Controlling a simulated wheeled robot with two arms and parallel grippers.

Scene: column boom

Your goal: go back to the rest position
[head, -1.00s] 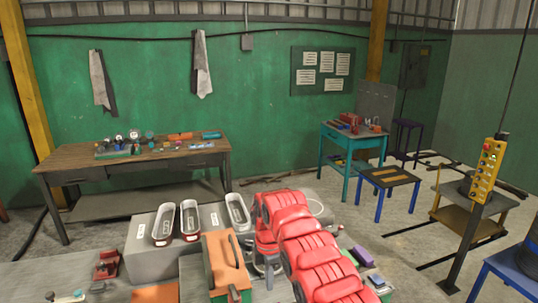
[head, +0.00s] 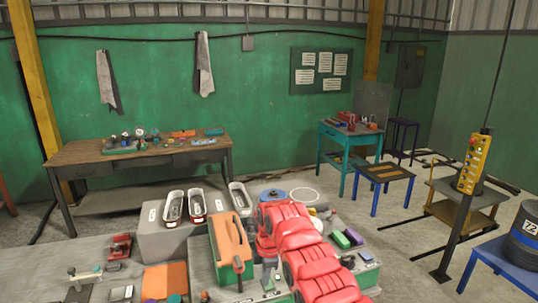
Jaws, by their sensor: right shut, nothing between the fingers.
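My left arm and left gripper are not in view.
The orange case (head: 231,243) stands close left of my right gripper. A red tool (head: 119,246) and orange mat (head: 165,281) lie left. A yellow control pendant (head: 473,165) hangs right, near a dark drum (head: 525,236).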

